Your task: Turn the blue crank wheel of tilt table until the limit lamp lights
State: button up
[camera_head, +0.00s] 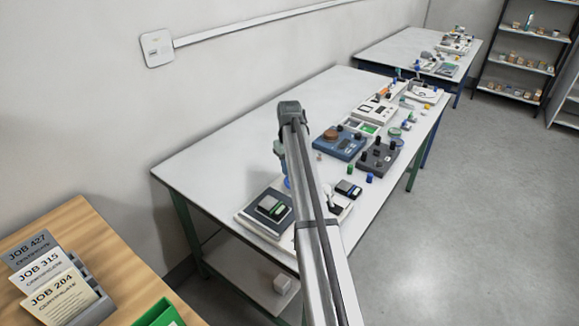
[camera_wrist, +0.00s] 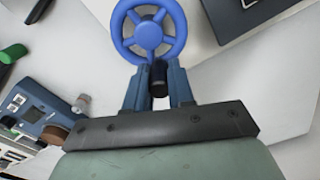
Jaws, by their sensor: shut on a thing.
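The blue crank wheel (camera_wrist: 149,32) shows at the top centre of the wrist view, with spokes and a round hub. A dark knob (camera_wrist: 159,76) stands at the wheel's lower rim. My gripper (camera_wrist: 159,78) is shut on this knob, one blue finger on each side. In the head view my arm hides most of the wheel; a bit of blue (camera_head: 287,183) shows beside the arm. The tilt table (camera_head: 246,215) seems to be the pale board at the near end of the bench, with a dark plate on it. I cannot make out the limit lamp.
A blue device (camera_head: 340,145) and a dark device (camera_head: 378,158) stand farther along the bench (camera_head: 215,165). A small black box (camera_head: 348,188) and small blue and green pieces lie near my arm. A wooden desk with job cards (camera_head: 62,293) is at the lower left.

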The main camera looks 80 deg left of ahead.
grip_shut()
jog(key=shift+w+a+m, duration=0.1)
jog(key=shift+w+m, duration=0.15)
jog(key=shift+m, duration=0.55)
jog(key=shift+w+a+m, duration=0.1)
jog(key=shift+w+m, duration=0.15)
jog(key=shift+m, duration=0.55)
jog(key=o, duration=0.7)
grip_release()
jog(key=shift+c, duration=0.2)
jog(key=shift+r, duration=0.1)
notch_tip(320, 180, up, 14)
jog(key=shift+f, duration=0.2)
